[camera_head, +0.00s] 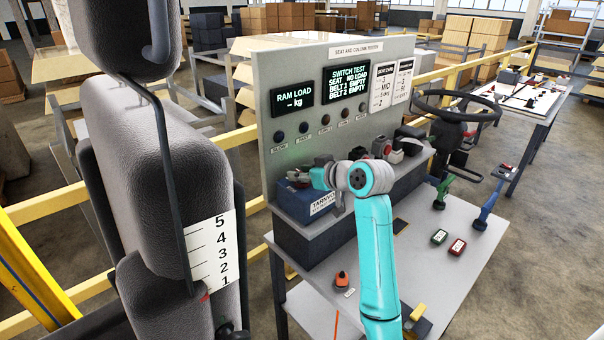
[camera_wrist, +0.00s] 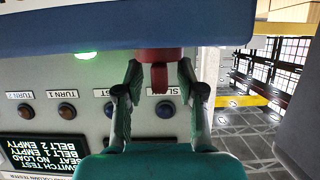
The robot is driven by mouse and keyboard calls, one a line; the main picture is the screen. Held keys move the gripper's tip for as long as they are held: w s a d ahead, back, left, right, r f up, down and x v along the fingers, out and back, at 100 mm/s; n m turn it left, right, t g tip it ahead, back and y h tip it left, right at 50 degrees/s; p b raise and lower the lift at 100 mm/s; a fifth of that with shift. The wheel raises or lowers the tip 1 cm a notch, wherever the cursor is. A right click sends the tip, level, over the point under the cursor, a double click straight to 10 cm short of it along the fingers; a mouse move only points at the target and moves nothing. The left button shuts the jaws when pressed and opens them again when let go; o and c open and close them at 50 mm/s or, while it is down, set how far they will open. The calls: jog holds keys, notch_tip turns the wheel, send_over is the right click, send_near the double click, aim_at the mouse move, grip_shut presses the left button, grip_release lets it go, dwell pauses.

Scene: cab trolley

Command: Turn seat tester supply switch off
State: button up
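A blue box (camera_head: 305,203) with a label, partly hidden by my arm, stands at the left end of the tester's shelf. In the wrist view, which is upside down, its blue body (camera_wrist: 220,28) fills the top. A red switch with a narrow handle (camera_wrist: 158,76) sticks out from it; I take it for the supply switch, but no label on it is readable. My gripper (camera_wrist: 158,70) is open, with one finger on each side of the red handle and visible gaps on both sides. In the head view my gripper (camera_head: 322,178) is at the blue box, and the red switch is hidden.
The grey tester panel (camera_head: 350,52) behind has lit screens and a row of buttons. A green lamp (camera_wrist: 87,55) glows near the blue box. A steering wheel (camera_head: 455,108) stands at the right, a dark seat (camera_head: 150,170) at the left. An orange device (camera_head: 341,280) lies on the lower table.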

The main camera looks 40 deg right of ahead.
jog(key=shift+c, duration=0.2)
grip_shut()
jog(key=shift+y, duration=0.3)
jog(key=n+g+y, duration=0.1)
jog(key=n+y, duration=0.1)
jog(key=y, duration=0.1)
jog(key=n+y, duration=0.2)
jog(key=n, duration=0.1)
jog(key=shift+n+g+y, duration=0.3)
jog(key=shift+g+y, duration=0.1)
jog(key=n+g+y, duration=0.3)
jog(key=n+y, duration=0.1)
jog(key=shift+n+g, duration=0.3)
jog(key=shift+g, duration=0.1)
jog(key=shift+o, duration=0.2)
grip_release()
